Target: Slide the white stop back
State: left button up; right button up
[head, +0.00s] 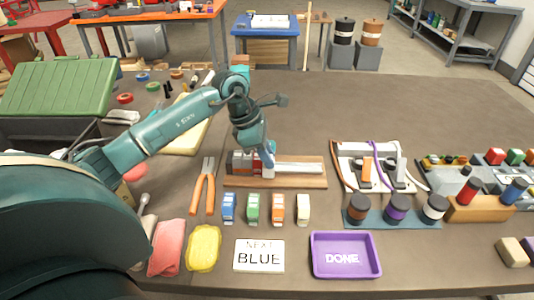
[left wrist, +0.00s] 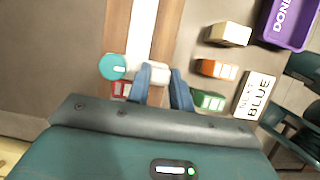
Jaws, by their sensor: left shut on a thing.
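A wooden board (head: 312,183) carries a pale rail (head: 300,168), with red and grey blocks (head: 240,161) at its left end. The rail also shows in the left wrist view (left wrist: 143,28). My left gripper (head: 268,158) reaches down over the rail beside those blocks. In the left wrist view, its two blue fingers (left wrist: 161,76) are closed on the white stop (left wrist: 158,71), a small white piece by the rail. The fingers hide part of it. A round teal piece (left wrist: 112,67) and a red block (left wrist: 122,88) sit close by. My right gripper is in neither view.
Blue, green, orange and cream blocks (head: 303,208) stand in a row in front of the board. Orange-handled pliers (head: 204,188) lie to its left. A cable fixture (head: 370,165) stands to its right. A "NEXT BLUE" card (head: 259,255) and purple "DONE" tray (head: 345,273) lie nearer.

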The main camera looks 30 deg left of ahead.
pick_arm(q)
grip_shut()
jog(key=w+d, duration=0.1)
jog(key=d, duration=0.1)
jog(key=w+d, duration=0.2)
jog(key=d, duration=0.1)
jog(key=w+d, duration=0.2)
jog(key=d, duration=0.1)
jog(key=shift+b, duration=0.4)
jog(key=o, duration=0.6)
grip_release()
jog(key=shift+o, duration=0.2)
jog(key=v, duration=1.3)
